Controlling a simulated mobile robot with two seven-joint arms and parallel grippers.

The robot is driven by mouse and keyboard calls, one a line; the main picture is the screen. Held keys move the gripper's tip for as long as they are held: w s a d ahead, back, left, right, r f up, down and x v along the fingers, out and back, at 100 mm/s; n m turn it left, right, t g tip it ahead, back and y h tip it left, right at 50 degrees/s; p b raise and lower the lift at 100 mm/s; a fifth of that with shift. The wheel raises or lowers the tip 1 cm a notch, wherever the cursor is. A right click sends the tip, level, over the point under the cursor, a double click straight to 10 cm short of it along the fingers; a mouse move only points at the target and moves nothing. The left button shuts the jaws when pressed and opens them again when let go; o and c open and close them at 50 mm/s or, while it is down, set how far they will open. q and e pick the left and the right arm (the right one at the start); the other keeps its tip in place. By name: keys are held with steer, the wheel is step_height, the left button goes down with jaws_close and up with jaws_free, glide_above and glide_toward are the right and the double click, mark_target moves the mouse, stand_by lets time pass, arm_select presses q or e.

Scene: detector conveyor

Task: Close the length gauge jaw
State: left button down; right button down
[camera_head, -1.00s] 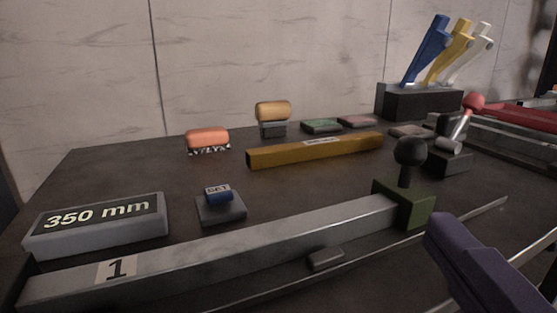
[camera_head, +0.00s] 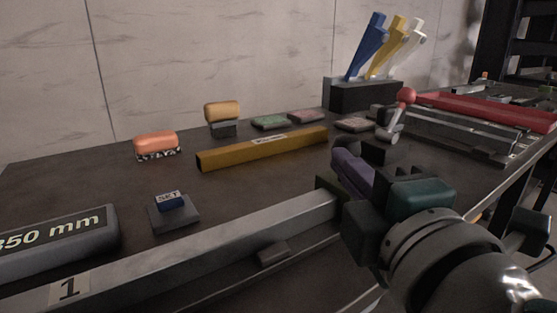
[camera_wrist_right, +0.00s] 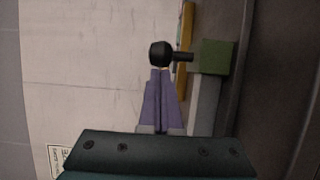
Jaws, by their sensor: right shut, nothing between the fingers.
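The length gauge is a long grey rail (camera_head: 215,240) with a label "1" at its near left end. Its green jaw block (camera_wrist_right: 217,57) carries a black ball knob (camera_wrist_right: 161,54) on a short stem in the right wrist view. My right gripper (camera_head: 342,163) has purple fingers, shut and empty. In the right wrist view the fingertips (camera_wrist_right: 161,74) are right at the ball knob; I cannot tell whether they touch it. My left gripper is out of view.
A yellow-brown bar (camera_head: 262,148) lies farther back. A red-knobbed lever (camera_head: 404,97) and a red bar (camera_head: 480,108) stand to the right.

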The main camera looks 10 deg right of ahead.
steer(key=w+d, duration=0.1)
steer(key=d, duration=0.2)
steer(key=w+d, duration=0.1)
steer(key=d, duration=0.2)
steer(key=w+d, duration=0.1)
steer(key=d, duration=0.2)
steer(key=shift+w+d, duration=0.25)
steer(key=shift+d, duration=0.3)
steer(key=shift+f, duration=0.1)
